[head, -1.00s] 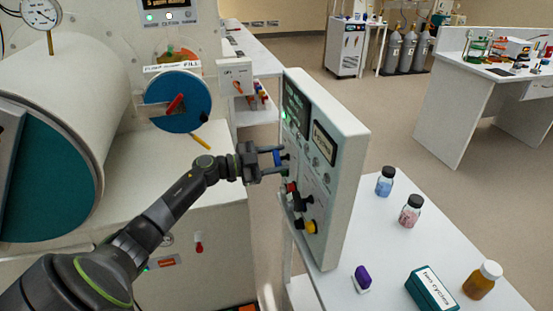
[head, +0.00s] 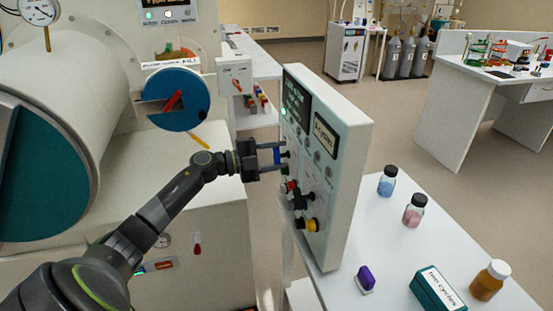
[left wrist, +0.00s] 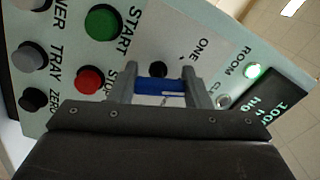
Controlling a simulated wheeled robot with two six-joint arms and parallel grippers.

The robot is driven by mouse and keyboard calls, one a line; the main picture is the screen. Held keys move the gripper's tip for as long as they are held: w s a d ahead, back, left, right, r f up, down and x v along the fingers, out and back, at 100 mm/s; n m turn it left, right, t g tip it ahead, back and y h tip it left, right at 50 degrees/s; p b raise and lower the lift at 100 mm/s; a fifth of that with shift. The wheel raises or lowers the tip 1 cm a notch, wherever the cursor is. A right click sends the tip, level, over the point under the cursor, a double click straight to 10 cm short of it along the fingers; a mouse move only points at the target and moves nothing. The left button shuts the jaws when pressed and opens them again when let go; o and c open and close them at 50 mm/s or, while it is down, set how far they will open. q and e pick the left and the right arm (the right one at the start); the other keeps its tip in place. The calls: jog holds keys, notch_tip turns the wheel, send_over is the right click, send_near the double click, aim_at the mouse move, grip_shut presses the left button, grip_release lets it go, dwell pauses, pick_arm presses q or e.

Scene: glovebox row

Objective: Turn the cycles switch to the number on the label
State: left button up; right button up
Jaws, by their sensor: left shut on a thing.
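The control panel (head: 345,175) stands upright on the white bench, its face toward the left. My left gripper (head: 278,158) reaches it from the left, fingers pointing at the face. In the left wrist view the gripper (left wrist: 160,88) is shut on a blue switch handle (left wrist: 160,86), apparently the cycles switch. The word ONE is printed to the upper right of the handle; the other position marks are hidden by the fingers or unreadable. My right gripper is not in view.
Green START (left wrist: 101,22) and red STOP (left wrist: 89,79) buttons sit beside the gripper on the panel. A purple item (head: 366,279), blue bottle (head: 387,181), pink bottle (head: 414,211) and amber bottle (head: 489,281) stand on the bench. A large chamber (head: 60,90) fills the left.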

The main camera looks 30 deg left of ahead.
pick_arm(q)
jog(key=shift+f+m, duration=0.1)
jog(key=shift+m, duration=0.2)
jog(key=o, duration=1)
jog(key=shift+b+v, duration=1.65)
jog(key=shift+v, duration=7.1)
jog(key=shift+d, duration=0.1)
